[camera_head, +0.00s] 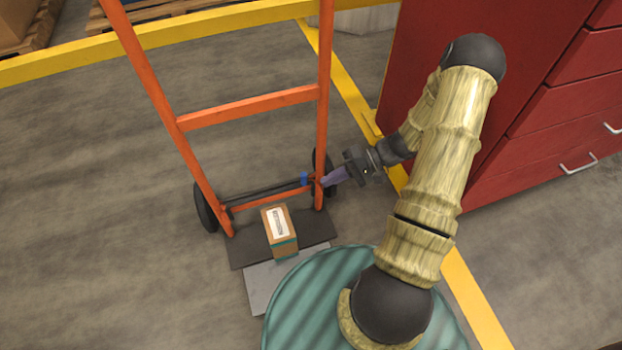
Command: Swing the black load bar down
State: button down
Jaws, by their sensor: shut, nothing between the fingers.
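A thin black bar (262,191) runs across the lower part of an orange hand truck (250,107), just behind its lowest orange crosspiece. A small blue piece (304,179) sits near the bar's right end. I take this to be the load bar, but cannot tell it from the wheel axle. My gripper (325,181), with purple fingers, is shut and empty beside the truck's right upright, just right of the blue piece. I cannot tell whether the fingertips touch the upright or bar.
A cardboard box (280,234) stands on the truck's dark toe plate (318,230); a lighter grey plate (262,287) lies in front. A red drawer cabinet (555,110) stands at right. A yellow rail (190,31) crosses behind. The floor at left is clear.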

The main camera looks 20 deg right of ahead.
jog(key=w+d+f+m+t+y+b, duration=0.2)
jog(key=w+d+f+t+b, duration=0.1)
jog(key=f+t, duration=0.5)
jog(key=w+d, duration=0.1)
jog(key=d, duration=0.1)
jog(key=shift+d+f+m+y, duration=0.2)
jog(key=shift+d+m+y, duration=0.1)
jog(key=shift+m, duration=0.1)
jog(key=shift+a, duration=0.1)
